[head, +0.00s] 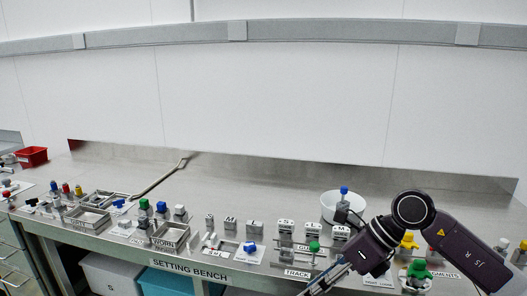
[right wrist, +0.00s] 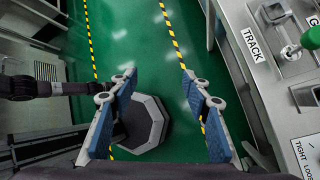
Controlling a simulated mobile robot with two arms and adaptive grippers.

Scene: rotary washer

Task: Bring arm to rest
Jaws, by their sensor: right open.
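My right arm comes in from the lower right of the head view, over the front edge of the setting bench (head: 262,222). Its gripper (head: 326,279) points down and left at the bench's front edge, partly cut off by the bottom of the picture. In the right wrist view the right gripper (right wrist: 156,84) has its two blue-padded fingers spread apart with nothing between them. Below it is the green floor (right wrist: 200,62). My left gripper is not in view.
Small blocks and trays line the bench front. A red bin (head: 32,156) stands far left. The bench's back is mostly clear.

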